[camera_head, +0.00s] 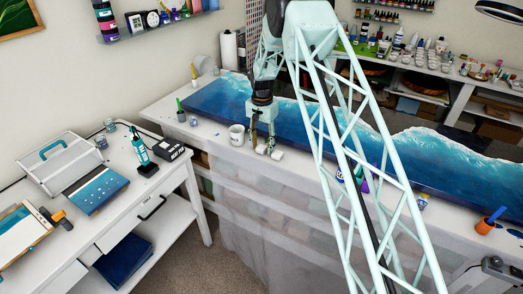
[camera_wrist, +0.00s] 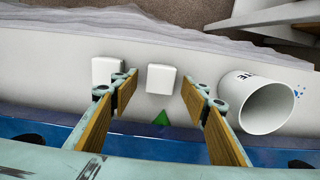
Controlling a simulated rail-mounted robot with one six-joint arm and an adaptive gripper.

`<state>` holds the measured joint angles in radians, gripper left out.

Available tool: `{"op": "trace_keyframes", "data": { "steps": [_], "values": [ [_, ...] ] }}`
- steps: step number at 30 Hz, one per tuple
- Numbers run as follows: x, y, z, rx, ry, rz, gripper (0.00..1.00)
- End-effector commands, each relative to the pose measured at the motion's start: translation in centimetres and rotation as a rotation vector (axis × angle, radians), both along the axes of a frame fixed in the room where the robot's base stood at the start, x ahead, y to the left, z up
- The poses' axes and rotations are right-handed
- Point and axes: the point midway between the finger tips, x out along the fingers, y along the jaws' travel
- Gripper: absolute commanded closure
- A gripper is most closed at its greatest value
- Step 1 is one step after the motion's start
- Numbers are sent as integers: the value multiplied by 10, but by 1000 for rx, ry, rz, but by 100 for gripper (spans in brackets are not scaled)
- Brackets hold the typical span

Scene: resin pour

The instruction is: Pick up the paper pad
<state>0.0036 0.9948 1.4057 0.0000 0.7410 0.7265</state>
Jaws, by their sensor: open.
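Two small white square pads lie on the pale table edge by my gripper, a left one (camera_wrist: 105,70) and a right one (camera_wrist: 161,78); either may be the paper pad. My gripper (camera_wrist: 159,83) is open and points down at the table. In the wrist view the right pad shows between the fingertips, and the left finger partly overlaps the left pad. I cannot tell how high the fingers are above them. In the head view my gripper (camera_head: 262,138) is beside the pads (camera_head: 276,155) at the table's front edge.
A blue wave-patterned panel (camera_head: 220,98) lies behind. A small green pointed thing (camera_wrist: 162,118) shows between the fingers.

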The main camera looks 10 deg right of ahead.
Motion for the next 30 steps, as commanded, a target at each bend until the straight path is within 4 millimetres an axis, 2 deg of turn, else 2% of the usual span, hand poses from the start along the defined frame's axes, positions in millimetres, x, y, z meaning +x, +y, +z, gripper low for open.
{"op": "trace_keyframes", "data": {
  "steps": [15,23,30],
  "values": [
    [0,0,0,0,0,0,58],
    [0,0,0,0,0,0,78],
    [0,0,0,0,0,0,79]
  ]
}}
